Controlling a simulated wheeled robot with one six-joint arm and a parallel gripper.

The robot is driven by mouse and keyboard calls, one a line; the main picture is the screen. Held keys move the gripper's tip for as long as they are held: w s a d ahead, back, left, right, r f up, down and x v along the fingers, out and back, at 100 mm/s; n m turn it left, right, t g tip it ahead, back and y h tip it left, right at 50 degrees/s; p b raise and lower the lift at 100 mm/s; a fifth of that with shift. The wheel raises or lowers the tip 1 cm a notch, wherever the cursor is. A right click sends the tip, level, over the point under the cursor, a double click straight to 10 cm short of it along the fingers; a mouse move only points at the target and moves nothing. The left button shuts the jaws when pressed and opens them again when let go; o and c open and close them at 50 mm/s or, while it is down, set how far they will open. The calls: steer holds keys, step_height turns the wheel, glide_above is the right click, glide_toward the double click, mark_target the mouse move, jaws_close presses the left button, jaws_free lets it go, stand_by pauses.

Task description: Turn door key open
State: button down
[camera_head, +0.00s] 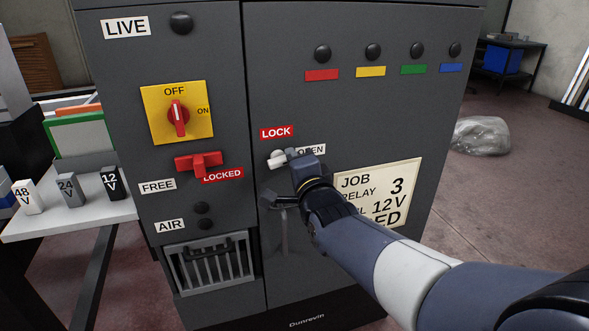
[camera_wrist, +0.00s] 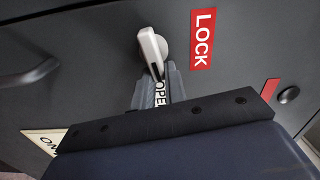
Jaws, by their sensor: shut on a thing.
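The door key, a light grey lever on a round boss, shows on the dark cabinet door in the head view (camera_head: 277,160) and at the top middle of the wrist view (camera_wrist: 151,46). The red LOCK label (camera_head: 277,132) is above it and the white OPEN label (camera_head: 313,150) is to its right, partly hidden by my gripper. The lever lies roughly sideways, its free end towards OPEN. My gripper (camera_wrist: 157,82) comes from the right and is shut on that free end. The fingertips hide the very end of the lever.
A dark door handle (camera_head: 284,202) sticks out just below the key, close under my gripper. To the left are a red LOCKED catch (camera_head: 198,164) and a yellow OFF/ON switch (camera_head: 155,132). A job card (camera_head: 405,176) is behind my arm.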

steer(key=shift+s+a+f+m+b, duration=0.1)
steer(key=shift+a+f+m+b, duration=0.1)
steer(key=shift+f+m+b, duration=0.25)
steer(key=shift+m, duration=0.35)
steer(key=c, duration=1.7)
jaws_free()
steer(key=shift+o, duration=1.3)
steer(key=shift+a+r, duration=0.2)
steer(key=p+v, duration=0.1)
steer(key=v, duration=1)
steer(key=shift+o, duration=0.5)
